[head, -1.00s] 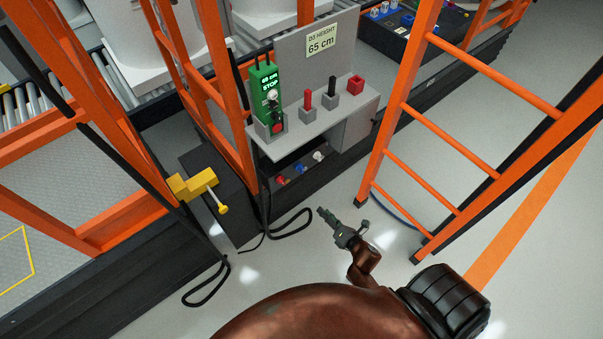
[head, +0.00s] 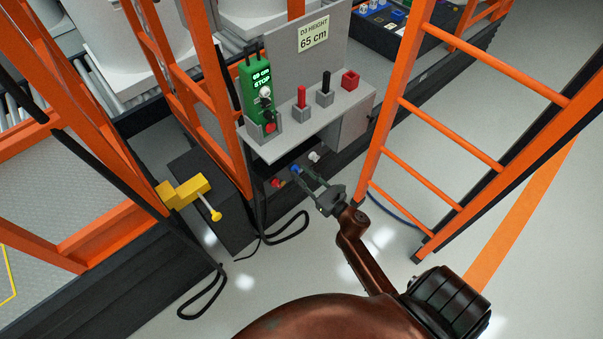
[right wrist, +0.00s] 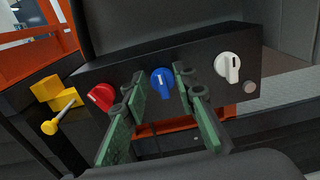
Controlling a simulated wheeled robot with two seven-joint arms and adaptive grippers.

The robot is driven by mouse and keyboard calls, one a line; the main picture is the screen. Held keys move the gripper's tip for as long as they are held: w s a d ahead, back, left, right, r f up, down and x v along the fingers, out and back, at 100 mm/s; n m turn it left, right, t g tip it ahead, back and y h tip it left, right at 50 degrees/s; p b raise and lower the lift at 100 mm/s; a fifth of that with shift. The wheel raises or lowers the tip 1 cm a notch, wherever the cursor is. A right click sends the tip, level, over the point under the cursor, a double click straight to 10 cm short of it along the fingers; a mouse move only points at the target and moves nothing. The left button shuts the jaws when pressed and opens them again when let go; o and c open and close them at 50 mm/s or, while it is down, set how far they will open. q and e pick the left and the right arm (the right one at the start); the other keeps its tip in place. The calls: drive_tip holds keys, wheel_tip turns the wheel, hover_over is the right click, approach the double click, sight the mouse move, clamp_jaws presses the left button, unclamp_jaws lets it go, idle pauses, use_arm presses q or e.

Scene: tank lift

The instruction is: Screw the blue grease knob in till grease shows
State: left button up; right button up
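The blue grease knob (right wrist: 162,81) sits on a dark box front between a red knob (right wrist: 100,97) and a white knob (right wrist: 228,67). In the head view the blue knob (head: 296,169) shows under the grey shelf. My right gripper (head: 305,178) reaches in from the lower right with its fingers apart. In the right wrist view its two green-padded fingers (right wrist: 155,92) are open and point at the blue knob, one on each side of it in the picture. I cannot tell whether they touch it. No grease is visible. My left gripper is not in view.
Above the knobs is a grey shelf (head: 345,112) with a green control box (head: 257,85), two levers and a red block. An orange ladder (head: 450,130) stands to the right. A yellow handle (head: 190,195) and a black cable loop (head: 284,232) are to the left. Floor in front is clear.

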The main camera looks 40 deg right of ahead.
drive_tip(key=shift+w, duration=0.2)
drive_tip(key=shift+c, duration=0.2)
clamp_jaws()
